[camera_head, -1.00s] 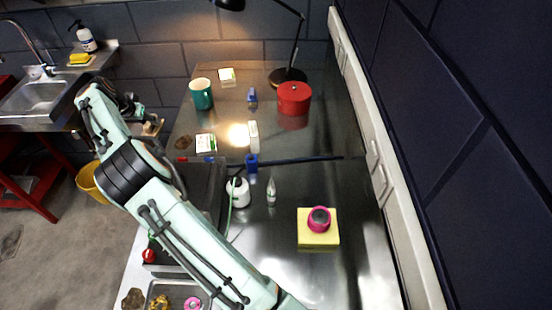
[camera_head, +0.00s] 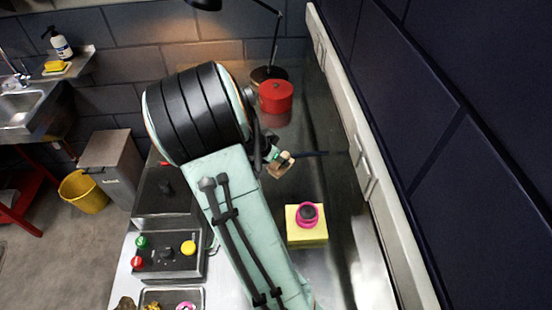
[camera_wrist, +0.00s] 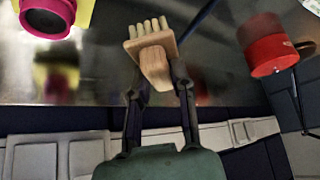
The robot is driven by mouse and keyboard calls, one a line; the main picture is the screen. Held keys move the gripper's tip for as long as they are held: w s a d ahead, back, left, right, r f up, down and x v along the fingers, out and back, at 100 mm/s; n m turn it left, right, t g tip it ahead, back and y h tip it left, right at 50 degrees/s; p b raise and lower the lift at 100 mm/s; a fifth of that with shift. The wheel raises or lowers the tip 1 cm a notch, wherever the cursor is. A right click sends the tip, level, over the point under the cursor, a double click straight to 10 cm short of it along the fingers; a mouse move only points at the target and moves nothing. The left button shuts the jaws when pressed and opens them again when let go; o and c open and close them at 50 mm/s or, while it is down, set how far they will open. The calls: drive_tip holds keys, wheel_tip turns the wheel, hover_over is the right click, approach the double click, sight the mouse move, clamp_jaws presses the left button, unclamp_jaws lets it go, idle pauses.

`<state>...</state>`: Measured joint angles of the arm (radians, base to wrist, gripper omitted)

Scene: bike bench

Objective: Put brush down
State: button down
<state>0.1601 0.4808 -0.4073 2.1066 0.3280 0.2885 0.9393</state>
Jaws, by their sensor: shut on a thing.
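A wooden brush (camera_wrist: 152,57) with pale bristle tufts is held between the two fingers of my gripper (camera_wrist: 158,85) in the wrist view. Its bristles point away from the gripper, toward the top of that picture. In the head view the brush (camera_head: 279,168) shows just right of my arm, above the metal bench (camera_head: 318,179). My gripper (camera_head: 272,156) there is partly hidden by my arm. Whether the brush touches the bench I cannot tell.
A yellow block (camera_head: 306,232) with a pink-and-black round item (camera_head: 307,213) is nearer the front. A red canister (camera_head: 275,98) and black lamp (camera_head: 268,73) stand behind. A dark rod (camera_head: 312,154) lies beside the gripper. A wall rail (camera_head: 345,110) bounds the right side.

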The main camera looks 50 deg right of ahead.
drive_tip(key=w+d+f, duration=0.8)
drive_tip(key=shift+d+f, duration=0.1)
drive_tip(key=shift+f, duration=0.1)
drive_tip(key=shift+w+d+f, duration=0.1)
drive_tip(key=shift+w+f, duration=0.05)
drive_tip(key=shift+f, duration=0.8)
drive_tip(key=shift+w+d+f, duration=0.1)
drive_tip(key=shift+w+f, duration=0.05)
drive_tip(key=shift+f, duration=0.8)
drive_tip(key=shift+f, duration=0.1)
drive_tip(key=c, duration=1)
unclamp_jaws()
drive_tip(key=shift+o, duration=0.2)
